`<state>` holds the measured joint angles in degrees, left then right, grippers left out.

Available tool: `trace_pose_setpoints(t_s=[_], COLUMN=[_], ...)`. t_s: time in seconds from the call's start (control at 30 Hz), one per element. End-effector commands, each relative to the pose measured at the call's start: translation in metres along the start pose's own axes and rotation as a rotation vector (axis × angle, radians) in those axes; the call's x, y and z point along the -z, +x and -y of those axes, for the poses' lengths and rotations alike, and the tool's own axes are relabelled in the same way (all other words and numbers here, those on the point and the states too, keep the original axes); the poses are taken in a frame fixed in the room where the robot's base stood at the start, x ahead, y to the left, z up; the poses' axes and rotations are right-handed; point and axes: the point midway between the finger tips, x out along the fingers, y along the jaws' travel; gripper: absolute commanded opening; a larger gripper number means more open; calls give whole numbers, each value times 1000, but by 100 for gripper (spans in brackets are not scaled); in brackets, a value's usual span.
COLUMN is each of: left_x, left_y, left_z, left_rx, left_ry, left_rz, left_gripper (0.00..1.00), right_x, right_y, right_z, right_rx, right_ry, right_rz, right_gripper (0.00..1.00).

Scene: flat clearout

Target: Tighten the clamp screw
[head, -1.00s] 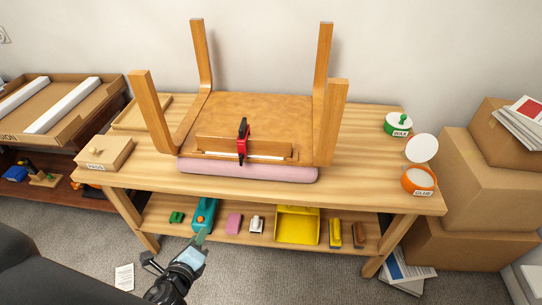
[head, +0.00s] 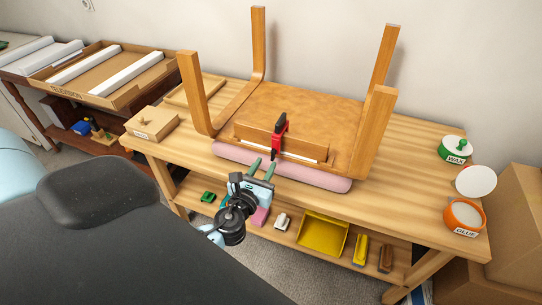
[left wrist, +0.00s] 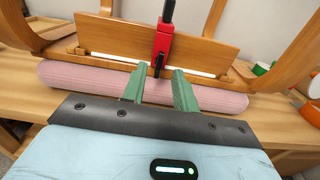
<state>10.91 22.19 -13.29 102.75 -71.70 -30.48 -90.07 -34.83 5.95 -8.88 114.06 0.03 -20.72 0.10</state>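A red clamp (head: 279,136) with a black screw end is fixed on the front rail (head: 255,136) of an upside-down wooden chair on the workbench. In the left wrist view the clamp (left wrist: 163,38) stands upright, with its black screw part (left wrist: 158,66) at its lower end. My left gripper (head: 262,168) has green fingers, spread apart and empty. It is in front of the pink roll (head: 305,174), just short of the clamp. In the left wrist view the left gripper (left wrist: 157,84) points at the clamp's lower end, with a gap between. My right gripper is not in view.
The chair's legs (head: 258,45) stick up around the clamp. A glue tub (head: 464,217) and a wax tin (head: 455,150) stand at the bench's right end, a box (head: 151,123) at its left. A yellow dustpan (head: 322,234) lies on the lower shelf.

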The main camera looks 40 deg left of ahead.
Motion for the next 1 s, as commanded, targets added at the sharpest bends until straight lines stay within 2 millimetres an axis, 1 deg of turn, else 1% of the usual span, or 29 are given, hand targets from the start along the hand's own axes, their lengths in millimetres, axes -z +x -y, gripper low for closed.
trace_pose_setpoints(t_s=[0.03, 0.1, 0.3, 0.43, 0.7, 0.77, 0.93, 1.0], left_x=[-2, -1, 0, 0, 0, 0, 0, 0], left_y=[9, 20, 41, 48, 48, 48, 48, 48], left_z=[0, 0, 0, 0, 0, 0, 0, 0], left_rx=[0, 0, 1, 1, 1, 1, 1, 1], left_ry=[-1, -2, -2, -3, -3, -3, -3, -3], left_rz=[3, 2, -1, -1, -1, -1, -1, -1], left_gripper=[29, 29, 29, 29, 29, 23, 0, 0], right_x=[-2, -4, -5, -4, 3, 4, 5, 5], right_y=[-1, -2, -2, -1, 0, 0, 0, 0], right_z=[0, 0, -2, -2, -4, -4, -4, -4], right_rx=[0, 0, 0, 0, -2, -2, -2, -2], right_ry=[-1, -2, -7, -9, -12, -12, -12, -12], right_rz=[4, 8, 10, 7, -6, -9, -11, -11], right_gripper=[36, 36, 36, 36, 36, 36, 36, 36])
